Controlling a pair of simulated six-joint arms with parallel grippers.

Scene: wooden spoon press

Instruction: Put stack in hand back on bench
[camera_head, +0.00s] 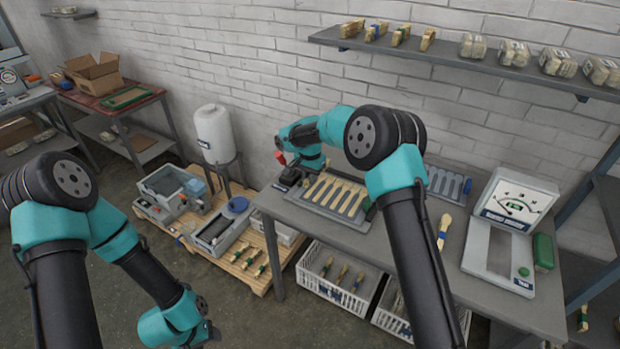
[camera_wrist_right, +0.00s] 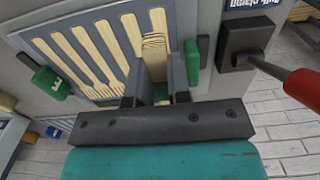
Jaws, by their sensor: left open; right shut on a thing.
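I cannot tell whether the stack touches the surface below. In the head view my right arm reaches over the left part of the grey bench (camera_head: 405,238); its fingers and the stack are hard to make out there. My left gripper (camera_head: 208,337) is open and empty, low at the left, away from the bench.
A black box with a red-handled lever (camera_wrist_right: 300,84) stands close to my right gripper. Green pieces (camera_wrist_right: 192,58) sit beside the tray.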

